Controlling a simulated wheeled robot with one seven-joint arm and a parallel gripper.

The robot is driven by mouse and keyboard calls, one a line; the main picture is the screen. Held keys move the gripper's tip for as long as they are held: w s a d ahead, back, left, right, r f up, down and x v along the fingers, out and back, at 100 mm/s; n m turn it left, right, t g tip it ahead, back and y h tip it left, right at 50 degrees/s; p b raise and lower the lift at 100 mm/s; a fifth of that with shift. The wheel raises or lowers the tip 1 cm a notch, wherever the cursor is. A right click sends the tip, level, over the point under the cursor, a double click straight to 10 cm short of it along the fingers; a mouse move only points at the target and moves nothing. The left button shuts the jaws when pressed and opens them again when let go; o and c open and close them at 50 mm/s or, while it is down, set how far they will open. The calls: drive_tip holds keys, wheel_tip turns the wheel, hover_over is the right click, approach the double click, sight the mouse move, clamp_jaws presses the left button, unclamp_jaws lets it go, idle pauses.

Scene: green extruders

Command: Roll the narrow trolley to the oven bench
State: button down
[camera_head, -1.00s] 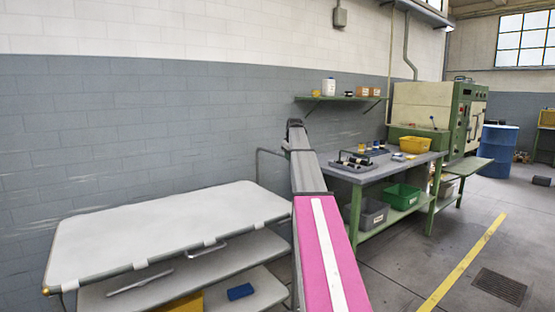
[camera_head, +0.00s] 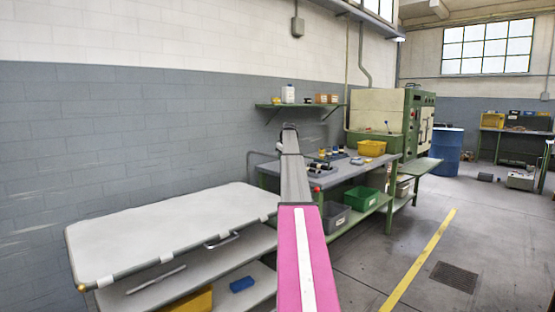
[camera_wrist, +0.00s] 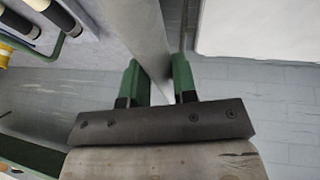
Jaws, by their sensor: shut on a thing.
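The trolley (camera_head: 170,235) has a long white top and lower shelves, and stands at the left along the grey wall. A grey tubular handle (camera_head: 251,165) rises at its far right end. My gripper (camera_head: 290,128) reaches past that end. In the wrist view, my gripper's green fingers (camera_wrist: 158,82) are on either side of a pale grey bar (camera_wrist: 148,35), which seems to be the handle. Part of the handle is hidden behind my arm. A cream and green oven-like cabinet (camera_head: 375,108) stands at the back, beyond a green-framed workbench (camera_head: 300,178).
The workbench carries tools and a yellow bin (camera_head: 371,148), with green (camera_head: 362,199) and grey bins (camera_head: 335,216) below. A wall shelf (camera_head: 300,105) hangs above. A blue drum (camera_head: 446,150) stands farther right. Floor around the yellow line (camera_head: 420,262) is clear.

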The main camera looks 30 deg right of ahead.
drive_tip(key=shift+w+d, duration=0.15)
drive_tip(key=shift+d, duration=0.4)
drive_tip(key=c, duration=0.9)
unclamp_jaws()
drive_tip(key=shift+d, duration=0.15)
drive_tip(key=shift+r, duration=0.1)
drive_tip(key=shift+s+r, duration=0.25)
drive_tip(key=shift+r, duration=0.25)
drive_tip(key=v, duration=0.9)
drive_tip(key=shift+r, duration=0.25)
drive_tip(key=shift+s, duration=0.2)
